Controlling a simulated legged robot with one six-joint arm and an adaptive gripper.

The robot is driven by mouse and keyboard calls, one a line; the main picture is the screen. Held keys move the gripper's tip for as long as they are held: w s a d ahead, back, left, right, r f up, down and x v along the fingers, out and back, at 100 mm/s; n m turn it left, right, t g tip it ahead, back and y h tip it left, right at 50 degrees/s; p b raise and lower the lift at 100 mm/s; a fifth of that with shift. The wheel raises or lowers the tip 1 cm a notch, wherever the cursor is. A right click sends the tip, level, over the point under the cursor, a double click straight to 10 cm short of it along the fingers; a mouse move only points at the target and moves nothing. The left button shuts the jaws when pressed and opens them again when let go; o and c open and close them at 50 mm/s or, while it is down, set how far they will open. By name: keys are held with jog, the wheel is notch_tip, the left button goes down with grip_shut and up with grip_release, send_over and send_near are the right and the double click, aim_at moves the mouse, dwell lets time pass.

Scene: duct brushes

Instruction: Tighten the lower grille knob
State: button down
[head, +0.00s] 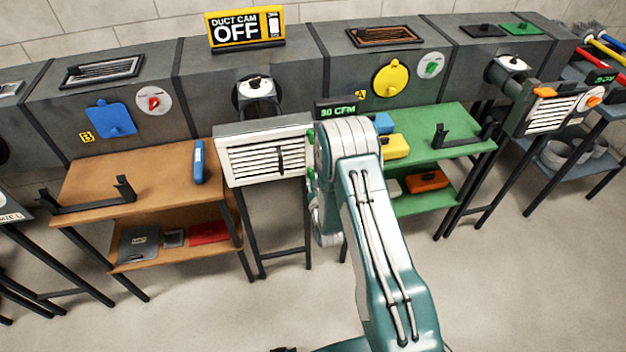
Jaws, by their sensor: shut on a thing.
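A white slatted grille (250,158) is fixed on the front of the duct left of centre, with a dark upright lever (280,160) on its slats. A small green part (311,136) shows at its right edge, beside my arm; I cannot tell whether it is a knob. My teal arm reaches up to the grille's right side and covers what is there. The lower knob cannot be made out. My gripper is hidden behind my own arm links, so its fingers and their contact do not show.
A display reading 30 CFM (338,111) stands above my wrist. A brown bench (120,180) with a blue object (199,162) is at left. A green bench (450,120) is at right. A sign (246,28) reads DUCT CAM OFF. The floor in front is clear.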

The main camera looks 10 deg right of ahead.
jog(key=shift+w+a+r, duration=0.1)
jog(key=shift+w+r, duration=0.05)
jog(key=shift+r, duration=0.15)
jog(key=c, duration=0.7)
grip_release()
jog(key=shift+f, duration=0.15)
jog(key=s, duration=1.2)
jog(key=shift+a, duration=0.1)
